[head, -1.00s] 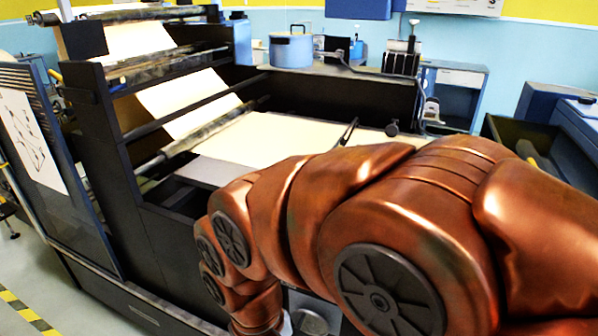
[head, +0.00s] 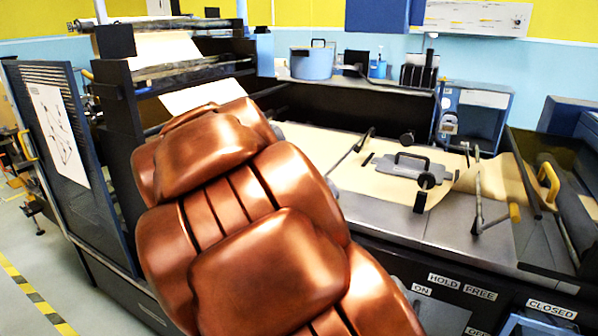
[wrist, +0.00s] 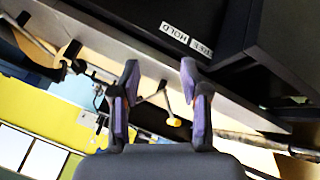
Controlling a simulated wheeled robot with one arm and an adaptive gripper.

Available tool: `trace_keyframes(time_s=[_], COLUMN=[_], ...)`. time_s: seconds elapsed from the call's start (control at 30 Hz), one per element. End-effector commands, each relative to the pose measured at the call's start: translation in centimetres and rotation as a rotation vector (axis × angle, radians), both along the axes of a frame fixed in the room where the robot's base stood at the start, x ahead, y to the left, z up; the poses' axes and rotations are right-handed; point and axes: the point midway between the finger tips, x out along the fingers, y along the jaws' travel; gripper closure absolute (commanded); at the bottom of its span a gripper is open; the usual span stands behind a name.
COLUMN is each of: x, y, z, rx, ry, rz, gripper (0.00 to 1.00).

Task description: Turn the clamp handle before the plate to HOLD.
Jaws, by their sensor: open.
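The clamp handle (head: 515,213) is a grey lever with a yellow grip near the bench's front edge, above the HOLD label (head: 443,281) and FREE label (head: 480,288). Its yellow grip points right, toward the FREE side. The grey plate (head: 405,168) with a black handle lies behind it on kraft paper. In the wrist view my gripper (wrist: 159,75) is open and empty, with two purple-padded fingers. The yellow-tipped handle (wrist: 174,121) shows between the fingers, apart from them. My arm hides the gripper in the head view.
Other levers and black knobs (head: 408,138) stand around the plate. A dark bin with a yellow handle (head: 548,183) is at the right. A blue pot (head: 312,60) stands at the back. ON and CLOSED (head: 552,309) labels are on the bench front.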

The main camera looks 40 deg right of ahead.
Motion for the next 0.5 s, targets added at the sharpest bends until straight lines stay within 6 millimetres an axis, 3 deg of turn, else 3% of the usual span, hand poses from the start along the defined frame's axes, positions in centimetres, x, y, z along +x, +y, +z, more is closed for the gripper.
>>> trace_keyframes(time_s=[0.03, 0.2, 0.3, 0.5], x=[1.7, 7.5, 10.9, 15.6], y=[-2.2, -8.0, -10.5, -13.1], z=[0.0, 1.8, 2.5, 2.9], rx=[-0.064, -0.256, -0.345, -0.443], ry=[-0.037, -0.176, -0.258, -0.367], rz=[-0.04, -0.124, -0.142, -0.142], gripper=[0.55, 0.55, 0.55, 0.55])
